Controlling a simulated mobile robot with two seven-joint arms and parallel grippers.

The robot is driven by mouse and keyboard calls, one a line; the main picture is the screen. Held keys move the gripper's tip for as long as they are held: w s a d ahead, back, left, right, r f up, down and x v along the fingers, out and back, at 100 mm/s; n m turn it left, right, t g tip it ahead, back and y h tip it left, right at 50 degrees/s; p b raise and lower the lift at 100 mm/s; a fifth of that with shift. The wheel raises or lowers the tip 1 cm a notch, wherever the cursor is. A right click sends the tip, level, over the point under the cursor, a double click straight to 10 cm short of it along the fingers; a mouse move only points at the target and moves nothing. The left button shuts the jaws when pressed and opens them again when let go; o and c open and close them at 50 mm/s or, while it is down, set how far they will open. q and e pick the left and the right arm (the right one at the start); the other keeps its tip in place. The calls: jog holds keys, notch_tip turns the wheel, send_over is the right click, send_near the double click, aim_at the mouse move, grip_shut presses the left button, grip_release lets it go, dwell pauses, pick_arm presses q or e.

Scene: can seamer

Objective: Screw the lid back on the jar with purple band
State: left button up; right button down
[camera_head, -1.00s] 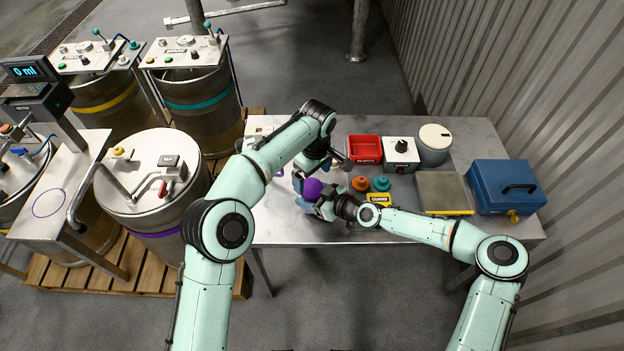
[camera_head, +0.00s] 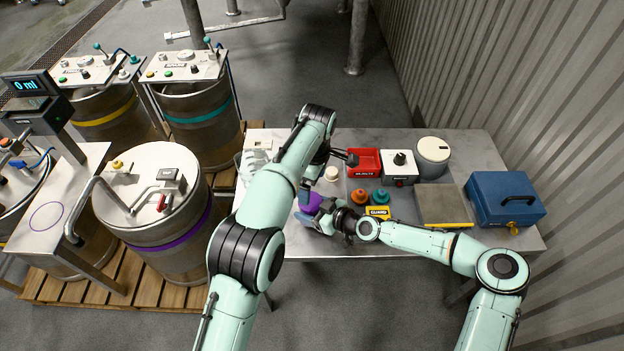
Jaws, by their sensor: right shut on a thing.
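My right gripper (camera_head: 324,213) is shut on a purple object (camera_head: 309,202) at the near edge of the steel table, left of centre. Only its purple part shows clearly, so I cannot tell whether this is the jar's band or its lid. A small whitish round item (camera_head: 331,173) stands on the table just behind, right of my left gripper.
Orange (camera_head: 360,197) and teal (camera_head: 381,197) knob-like pieces stand right of the grippers, by a yellow label (camera_head: 377,212). Behind are a red bin (camera_head: 364,157), a control box (camera_head: 399,168) and a round canister (camera_head: 433,157). A blue case (camera_head: 506,198) sits far right.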

aim_at(311, 201)
pick_arm(q)
jog(key=shift+w+r, duration=0.1)
jog(key=shift+r, duration=0.25)
jog(key=shift+f, duration=0.1)
jog(key=shift+w+a+f, duration=0.1)
jog(key=shift+a+f, duration=0.05)
jog(key=shift+f, duration=3.8)
jog(key=c, duration=1.1)
jog(key=shift+m, duration=1.5)
jog(key=o, duration=1.2)
